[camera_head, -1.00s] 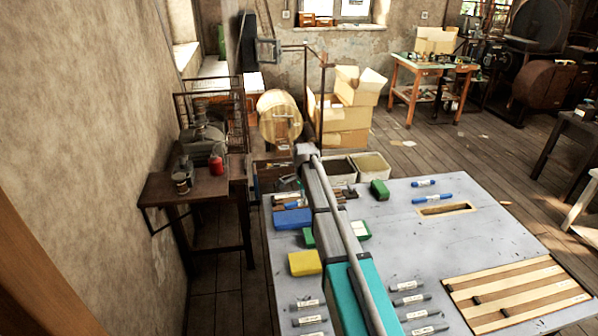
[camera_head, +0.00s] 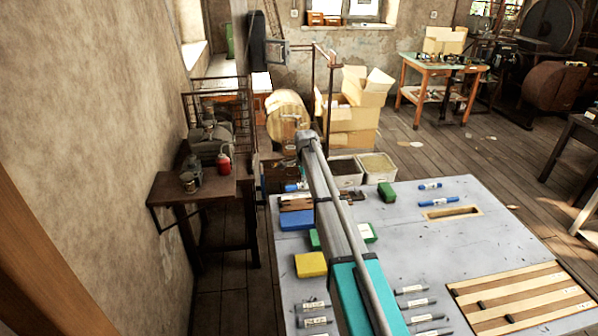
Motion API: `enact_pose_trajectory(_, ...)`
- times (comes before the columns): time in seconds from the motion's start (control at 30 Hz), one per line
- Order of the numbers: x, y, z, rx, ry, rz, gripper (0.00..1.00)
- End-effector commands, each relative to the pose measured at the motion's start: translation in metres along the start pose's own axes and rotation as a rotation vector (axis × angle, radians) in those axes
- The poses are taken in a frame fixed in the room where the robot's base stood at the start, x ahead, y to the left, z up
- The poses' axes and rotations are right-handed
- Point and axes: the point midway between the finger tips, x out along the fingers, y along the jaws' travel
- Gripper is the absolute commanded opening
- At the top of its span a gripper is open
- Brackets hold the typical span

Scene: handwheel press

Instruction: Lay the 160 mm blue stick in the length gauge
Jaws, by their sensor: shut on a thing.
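A blue stick (camera_head: 297,187) with a white label is near the table's far left edge, beside my arm. My gripper (camera_head: 294,181) is small here and partly hidden by my arm, and it is shut on this stick. The stick appears raised over the brown-grey things at that edge. The label is too small to read. The length gauge appears to be the slatted wooden board (camera_head: 525,297) at the table's near right, with small dark stops in its lanes. No stick is visible in it.
Two other blue sticks (camera_head: 438,201) lie by a framed slot (camera_head: 452,213). Several grey sticks (camera_head: 418,303) lie on both sides of my arm. Blue, yellow (camera_head: 311,265) and green blocks (camera_head: 387,192) stand on the table (camera_head: 440,245). The table's middle right is clear.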

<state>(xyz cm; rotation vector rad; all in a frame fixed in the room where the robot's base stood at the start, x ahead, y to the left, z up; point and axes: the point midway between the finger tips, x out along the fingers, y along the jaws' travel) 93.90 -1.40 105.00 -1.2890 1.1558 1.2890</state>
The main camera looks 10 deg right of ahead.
Motion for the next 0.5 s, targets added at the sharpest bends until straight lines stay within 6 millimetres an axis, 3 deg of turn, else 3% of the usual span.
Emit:
enact_pose_trajectory(0.03,-0.005,-0.020,-0.001,0.023,0.000,0.000,0.00)
enact_pose_trajectory(0.2,-0.010,-0.049,0.000,0.090,0.000,0.000,0.00)
enact_pose_trajectory(0.5,-0.010,-0.055,0.001,0.114,0.000,0.000,0.00)
